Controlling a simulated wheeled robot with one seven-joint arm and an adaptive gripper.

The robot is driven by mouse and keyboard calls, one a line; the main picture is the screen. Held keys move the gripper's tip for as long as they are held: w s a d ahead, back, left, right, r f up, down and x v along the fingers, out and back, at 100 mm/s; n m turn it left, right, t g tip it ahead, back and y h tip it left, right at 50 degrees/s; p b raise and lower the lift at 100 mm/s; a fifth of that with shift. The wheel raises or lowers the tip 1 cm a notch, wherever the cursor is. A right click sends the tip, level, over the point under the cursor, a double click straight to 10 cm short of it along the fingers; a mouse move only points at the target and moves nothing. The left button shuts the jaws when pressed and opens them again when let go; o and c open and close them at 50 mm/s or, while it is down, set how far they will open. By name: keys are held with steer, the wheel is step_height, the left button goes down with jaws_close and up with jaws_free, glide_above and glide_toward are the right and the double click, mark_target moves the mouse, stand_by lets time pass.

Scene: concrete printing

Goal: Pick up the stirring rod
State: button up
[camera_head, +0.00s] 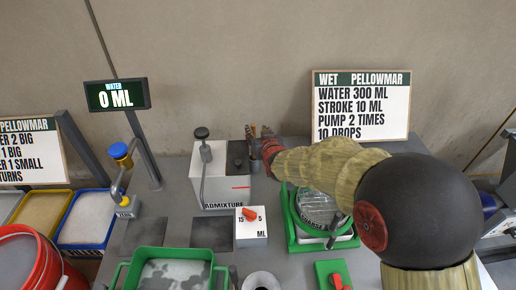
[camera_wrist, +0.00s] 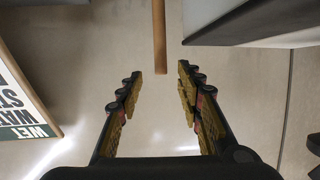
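A thin brown rod, which looks like the stirring rod (camera_wrist: 159,35), enters from the top edge of the wrist view. Its near end lies between the two fingertips of my gripper (camera_wrist: 160,80), with a clear gap on both sides. My gripper is open and I see no finger touching the rod. In the head view my gripper (camera_head: 260,147) is just right of the white admixture box (camera_head: 212,186), near the back edge of the table. I cannot clearly pick out the rod in the head view; my gripper and arm cover that spot.
A white dial box with a red knob (camera_head: 251,226) stands before the admixture box. A green-framed round device (camera_head: 292,225) is partly behind my arm. A green tray (camera_head: 126,276) is at the front. A sign (camera_head: 361,100) stands at the back; a water display (camera_head: 117,94) is left.

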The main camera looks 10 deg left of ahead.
mark_target(254, 128)
steer(key=b+x, duration=0.1)
steer(key=x, duration=0.4)
steer(key=shift+f, duration=0.15)
steer(key=shift+w+a, duration=0.2)
steer(key=shift+w, duration=0.1)
steer(key=shift+c, duration=1)
steer(key=c, duration=0.7)
jaws_close()
